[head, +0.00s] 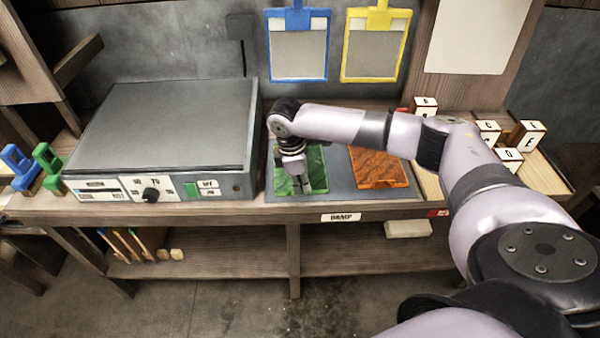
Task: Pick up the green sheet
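The green sheet (316,168) lies on a dark grey mat (338,176) on the bench, left of an orange-brown sheet (385,167). My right arm reaches in from the right and its gripper (301,187) points down over the green sheet. The gripper and wrist cover the middle of the sheet. The fingers are small and dark, so I cannot tell whether they are open or shut, or whether they touch the sheet. My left gripper is not in view.
A large grey press-like box (165,125) with a knob stands left of the mat. Blue (298,55) and yellow (375,55) frames hang on the wall behind. Lettered blocks (507,160) stand at the right. A "DAMP" label (341,217) marks the bench's front edge.

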